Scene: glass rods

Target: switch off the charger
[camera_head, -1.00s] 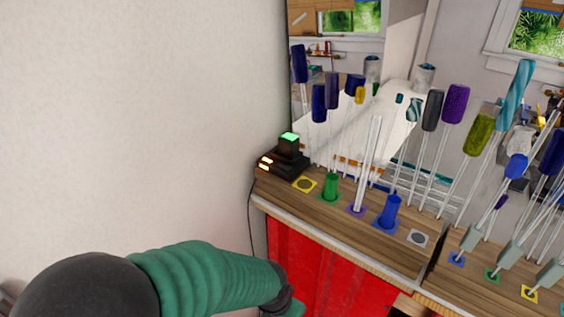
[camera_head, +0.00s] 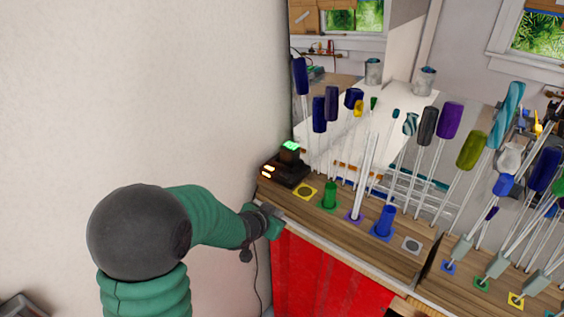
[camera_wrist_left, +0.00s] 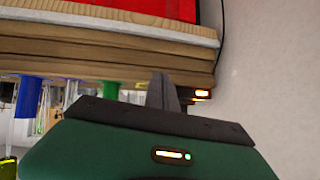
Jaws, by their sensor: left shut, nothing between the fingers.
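The charger (camera_head: 284,171) is a black box at the left end of the wooden shelf, against the wall. Its top block glows green and its front shows orange lights. In the left wrist view, which is upside down, one orange light of the charger (camera_wrist_left: 202,93) shows just beyond the fingers; the rest is mostly hidden. My left gripper (camera_head: 270,212) is just below and in front of the charger, near the shelf's front edge. Its fingers also show in the left wrist view (camera_wrist_left: 163,86), closed together and empty. I cannot tell whether they touch anything.
Several rods with coloured handles stand along the shelf (camera_head: 340,219), right of the charger. A red panel (camera_head: 315,275) is below the shelf. A black cable hangs by the wall. Free room is at left.

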